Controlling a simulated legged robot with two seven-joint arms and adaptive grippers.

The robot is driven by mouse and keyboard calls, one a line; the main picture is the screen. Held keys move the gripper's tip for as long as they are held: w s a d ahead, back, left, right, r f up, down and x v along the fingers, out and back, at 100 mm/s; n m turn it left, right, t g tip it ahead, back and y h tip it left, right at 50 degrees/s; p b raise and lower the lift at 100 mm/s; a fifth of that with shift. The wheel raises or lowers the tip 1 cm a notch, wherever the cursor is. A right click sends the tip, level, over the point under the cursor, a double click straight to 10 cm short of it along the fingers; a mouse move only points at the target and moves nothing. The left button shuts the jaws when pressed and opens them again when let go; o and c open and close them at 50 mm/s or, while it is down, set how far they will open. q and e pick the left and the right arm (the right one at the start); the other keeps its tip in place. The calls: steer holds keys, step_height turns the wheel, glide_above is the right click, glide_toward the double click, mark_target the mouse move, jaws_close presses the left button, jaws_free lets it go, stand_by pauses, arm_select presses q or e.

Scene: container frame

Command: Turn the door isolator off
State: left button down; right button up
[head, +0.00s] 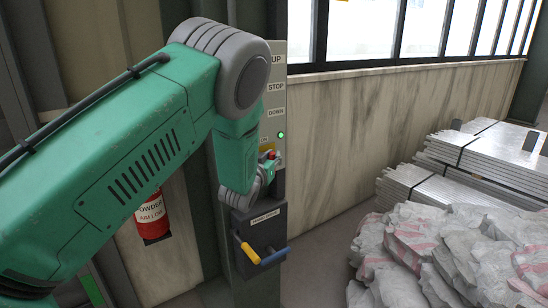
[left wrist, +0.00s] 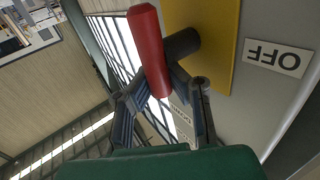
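The door isolator is a red handle (left wrist: 150,50) on a dark shaft in front of a yellow plate (left wrist: 205,40) in the left wrist view. An upside-down OFF label (left wrist: 279,57) is to the right of the plate. My left gripper (left wrist: 158,88) has its fingers on either side of the handle's lower end; I cannot tell whether they press on it. In the head view a small red part of the handle (head: 270,155) shows on the grey control panel (head: 275,100), beside my green left arm. That arm hides much of the panel. My right gripper is not in view.
A red extinguisher (head: 151,217) hangs behind my arm. Grey sacks (head: 440,250) and stacked metal planks (head: 480,160) stand at the right.

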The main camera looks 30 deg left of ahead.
arm_select(q)
steer(key=shift+r+g+p, duration=0.1)
steer(key=shift+g+p, duration=0.2)
steer(key=shift+p, duration=0.15)
steer(key=m+g+p, duration=0.1)
steer(key=g+p, duration=0.1)
steer(key=p, duration=0.1)
steer(key=shift+w+d+m+h, duration=0.25)
steer(key=shift+w+m+h, duration=0.05)
steer(key=shift+w+m, duration=0.1)
steer(key=shift+w+d+f+m+g+y+p, duration=0.1)
steer(key=shift+w+f+m+g+y+p, duration=0.4)
steer(key=shift+g, duration=1.5)
steer(key=shift+w+d+f+m+g+y+p, duration=0.1)
steer(key=shift+f+m+g+y+p, duration=0.35)
steer(key=shift+m+g, duration=1.1)
steer(key=shift+w+d+f+m+g+y+p, duration=0.1)
steer(key=shift+w+f+m+g+y+p, duration=0.3)
steer(key=shift+g, duration=2.05)
steer(key=shift+s+y, duration=0.1)
steer(key=shift+y, duration=0.15)
